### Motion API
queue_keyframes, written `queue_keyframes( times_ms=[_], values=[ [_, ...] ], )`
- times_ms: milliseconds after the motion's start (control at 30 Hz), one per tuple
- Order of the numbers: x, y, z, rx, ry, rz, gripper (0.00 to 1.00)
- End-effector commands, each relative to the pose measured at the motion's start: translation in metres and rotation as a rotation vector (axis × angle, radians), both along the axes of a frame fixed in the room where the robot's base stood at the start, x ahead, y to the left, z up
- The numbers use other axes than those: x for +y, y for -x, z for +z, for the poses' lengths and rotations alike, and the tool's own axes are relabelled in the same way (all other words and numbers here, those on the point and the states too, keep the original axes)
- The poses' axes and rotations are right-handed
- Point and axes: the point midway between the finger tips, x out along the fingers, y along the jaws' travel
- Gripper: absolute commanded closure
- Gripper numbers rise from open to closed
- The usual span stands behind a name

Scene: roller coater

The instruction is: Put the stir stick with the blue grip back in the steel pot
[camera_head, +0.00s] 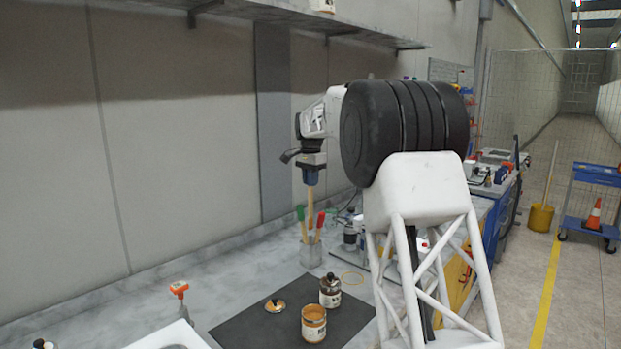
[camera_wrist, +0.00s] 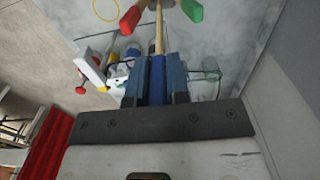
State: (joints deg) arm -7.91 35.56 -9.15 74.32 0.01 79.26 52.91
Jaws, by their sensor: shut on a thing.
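My gripper (camera_head: 312,168) is shut on the blue grip of a stir stick (camera_head: 310,198), which hangs upright with its wooden shaft down. The blue grip (camera_wrist: 157,82) shows between both jaws in the wrist view. The steel pot (camera_head: 311,257) stands on the bench below the gripper in the head view. It holds sticks with a green grip (camera_head: 300,212) and red grips (camera_head: 320,220). The held shaft's lower end overlaps these grips in the picture, so I cannot tell whether its tip is inside the pot. The wrist view shows the green grip (camera_wrist: 192,10) and a red grip (camera_wrist: 130,20) beside the shaft.
A dark mat (camera_head: 240,330) holds an open orange paint can (camera_head: 314,323), a brown-topped can (camera_head: 330,291) and a lid (camera_head: 275,305). Bottles (camera_head: 350,238) stand right of the pot.

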Motion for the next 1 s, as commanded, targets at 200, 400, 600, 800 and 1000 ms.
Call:
queue_keyframes(
  times_ms=[200,400,600,800,1000],
  values=[
    [0.0,0.0,-0.012,0.0,0.0,0.0,1.0],
    [0.0,0.0,-0.024,0.001,0.001,0.0,1.0],
    [0.0,0.0,-0.034,0.001,0.001,0.0,1.0],
    [0.0,0.0,-0.046,0.0,0.0,0.0,1.0],
    [0.0,0.0,-0.057,0.001,0.0,0.0,1.0]
  ],
)
